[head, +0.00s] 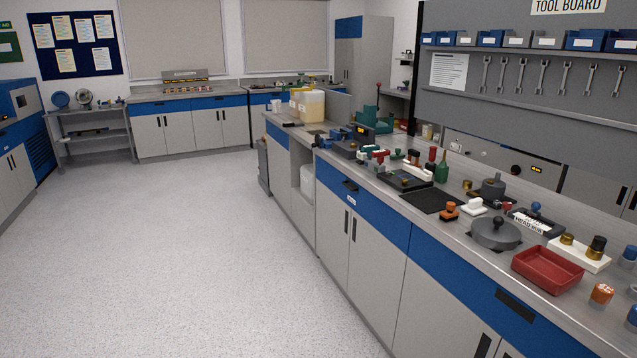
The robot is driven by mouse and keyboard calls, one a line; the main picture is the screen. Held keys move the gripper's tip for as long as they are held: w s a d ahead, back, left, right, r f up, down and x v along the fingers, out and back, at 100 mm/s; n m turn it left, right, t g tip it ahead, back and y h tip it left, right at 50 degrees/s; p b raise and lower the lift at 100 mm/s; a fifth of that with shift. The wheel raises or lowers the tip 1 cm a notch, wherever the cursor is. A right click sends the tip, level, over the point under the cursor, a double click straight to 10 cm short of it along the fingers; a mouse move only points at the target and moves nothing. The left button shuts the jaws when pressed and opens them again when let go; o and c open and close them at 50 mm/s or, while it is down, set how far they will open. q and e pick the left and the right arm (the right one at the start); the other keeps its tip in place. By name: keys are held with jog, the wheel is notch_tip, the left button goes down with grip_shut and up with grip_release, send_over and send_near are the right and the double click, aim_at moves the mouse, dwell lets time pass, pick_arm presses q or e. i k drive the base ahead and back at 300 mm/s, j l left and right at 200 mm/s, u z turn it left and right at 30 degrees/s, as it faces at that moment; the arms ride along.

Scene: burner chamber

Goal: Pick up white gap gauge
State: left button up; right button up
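A small white object with a raised handle (473,206), which looks like the white gap gauge, sits on the long grey workbench (462,228) at the right. It stands just behind a round grey lidded pan (496,234) and to the right of an orange-topped piece of similar shape (449,210). Its fine detail is too small to tell. Neither of my grippers is in view.
A dark mat (432,200) lies left of the white piece. A red tray (547,269), a white block with brass parts (578,253) and an orange-topped cylinder (602,294) crowd the right. Blue-fronted cabinets (365,224) stand below. The floor (190,240) at left is clear.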

aim_at(361, 155)
jog(key=i+z, duration=0.15)
jog(key=i, duration=0.45)
jog(key=i+j+z, duration=0.1)
jog(key=i, duration=0.45)
jog(key=i+j+z, duration=0.15)
jog(key=i, duration=0.4)
jog(key=j, duration=0.1)
